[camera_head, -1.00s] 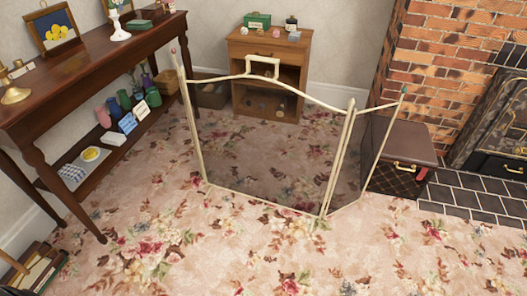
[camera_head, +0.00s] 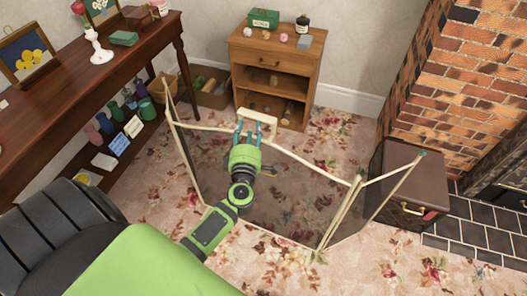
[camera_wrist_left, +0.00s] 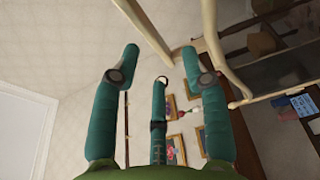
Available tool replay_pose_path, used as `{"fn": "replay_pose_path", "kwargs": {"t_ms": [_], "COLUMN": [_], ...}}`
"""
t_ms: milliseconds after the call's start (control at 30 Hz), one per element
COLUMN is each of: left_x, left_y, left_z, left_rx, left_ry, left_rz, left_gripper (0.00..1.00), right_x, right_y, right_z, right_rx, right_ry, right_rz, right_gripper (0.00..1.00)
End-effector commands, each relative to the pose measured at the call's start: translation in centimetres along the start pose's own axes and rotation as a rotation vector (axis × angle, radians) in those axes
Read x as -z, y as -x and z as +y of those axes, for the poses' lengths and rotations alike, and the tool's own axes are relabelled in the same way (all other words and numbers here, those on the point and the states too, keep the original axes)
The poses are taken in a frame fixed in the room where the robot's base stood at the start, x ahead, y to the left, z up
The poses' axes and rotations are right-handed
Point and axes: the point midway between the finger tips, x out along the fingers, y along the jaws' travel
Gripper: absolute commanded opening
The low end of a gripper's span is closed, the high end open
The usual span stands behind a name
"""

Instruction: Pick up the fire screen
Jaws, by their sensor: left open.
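The fire screen (camera_head: 300,200) stands upright on the floral carpet, with a cream frame, dark see-through mesh and angled side panels. Its cream handle (camera_head: 262,114) rises from the middle of the top rail. My left gripper (camera_head: 247,128) is at this handle, its teal fingers pointing up at it. In the left wrist view the gripper (camera_wrist_left: 160,52) has its fingers spread apart, and cream bars of the screen (camera_wrist_left: 212,40) pass beyond and beside the fingertips. Contact with the handle cannot be told. My forearm covers part of the mesh. My right gripper is not in view.
A dark wooden side table (camera_head: 60,90) with ornaments stands at the left. A small wooden cabinet (camera_head: 272,60) stands behind the screen. A brown box (camera_head: 412,170) sits close at its right, by the brick fireplace (camera_head: 465,75). Carpet in front is partly clear.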

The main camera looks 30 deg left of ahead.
Motion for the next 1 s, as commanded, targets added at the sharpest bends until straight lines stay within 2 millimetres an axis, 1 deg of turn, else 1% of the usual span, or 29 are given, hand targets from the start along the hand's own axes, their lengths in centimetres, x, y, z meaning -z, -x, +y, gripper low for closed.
{"fn": "replay_pose_path", "kwargs": {"t_ms": [233,367,500,600,800,867,900,933,1000], "left_x": [-0.1,-0.2,-0.3,-0.3,-0.3,-0.3,-0.3,-0.3,-0.3], "left_y": [-2.7,-4.8,-6.4,-6.8,-6.8,-6.8,-6.8,-6.8,-6.8], "left_z": [0.3,0.7,0.4,0.5,0.4,0.4,0.4,0.4,0.4], "left_rx": [-0.002,-0.003,-0.001,0.000,0.001,0.001,0.001,0.001,0.001], "left_ry": [0.001,0.001,0.000,0.001,0.001,0.001,0.001,0.001,0.000], "left_rz": [0.002,0.002,0.001,0.000,0.000,0.000,0.000,0.000,0.000], "left_gripper": [0.45,0.45,0.45,0.45,0.45,0.21,0.05,0.00,0.00], "right_x": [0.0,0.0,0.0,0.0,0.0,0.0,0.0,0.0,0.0], "right_y": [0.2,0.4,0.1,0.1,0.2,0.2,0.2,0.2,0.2], "right_z": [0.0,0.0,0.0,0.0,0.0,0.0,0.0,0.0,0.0], "right_rx": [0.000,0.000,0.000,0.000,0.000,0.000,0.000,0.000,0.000], "right_ry": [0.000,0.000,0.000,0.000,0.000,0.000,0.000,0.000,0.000], "right_rz": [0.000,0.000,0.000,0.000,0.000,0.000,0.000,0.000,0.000], "right_gripper": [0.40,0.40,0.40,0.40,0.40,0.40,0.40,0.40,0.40]}}
